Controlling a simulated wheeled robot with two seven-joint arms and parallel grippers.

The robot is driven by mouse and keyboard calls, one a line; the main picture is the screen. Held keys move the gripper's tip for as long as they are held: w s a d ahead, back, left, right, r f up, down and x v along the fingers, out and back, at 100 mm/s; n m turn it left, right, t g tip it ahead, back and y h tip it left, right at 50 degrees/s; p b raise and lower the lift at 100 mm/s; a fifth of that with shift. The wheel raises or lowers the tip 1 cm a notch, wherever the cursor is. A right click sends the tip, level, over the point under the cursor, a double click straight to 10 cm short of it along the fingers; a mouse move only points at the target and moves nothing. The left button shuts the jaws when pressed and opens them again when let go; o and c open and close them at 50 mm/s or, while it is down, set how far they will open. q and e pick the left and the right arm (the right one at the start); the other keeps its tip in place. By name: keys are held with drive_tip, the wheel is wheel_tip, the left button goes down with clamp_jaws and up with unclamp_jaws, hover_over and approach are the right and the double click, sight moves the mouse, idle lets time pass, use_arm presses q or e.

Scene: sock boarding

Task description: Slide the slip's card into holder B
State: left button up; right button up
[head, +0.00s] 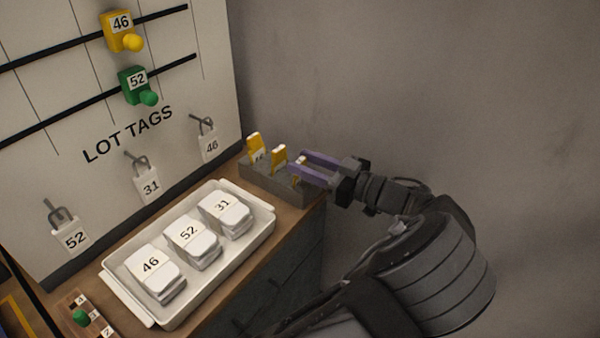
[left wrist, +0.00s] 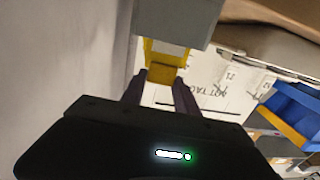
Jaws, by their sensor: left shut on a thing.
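A grey slotted block (head: 258,181) stands at the far right end of the wooden top, with upright yellow pieces in it. The left yellow piece (head: 255,143) bears a white label that seems to read 46; the middle yellow piece (head: 279,155) stands beside it. My left gripper (head: 297,165), with purple fingers, is shut on a third yellow piece at the block's right end. The left wrist view shows this yellow piece (left wrist: 165,72) between the fingertips, against the grey block (left wrist: 175,22). I cannot tell how deep it sits. No holder marked B is readable. My right gripper is not in view.
A white tray (head: 119,291) holds three labelled white stacks, 46, 52 and 31. The LOT TAGS board (head: 100,175) behind has hooks with white tags, and yellow and green knobbed markers on rails. A small wooden piece with a green knob (head: 81,317) is at lower left.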

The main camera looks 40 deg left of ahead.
use_arm(q)
clamp_jaws()
wheel_tip(320, 180, up, 10)
idle(0.6)
drive_tip(key=shift+p, duration=0.3)
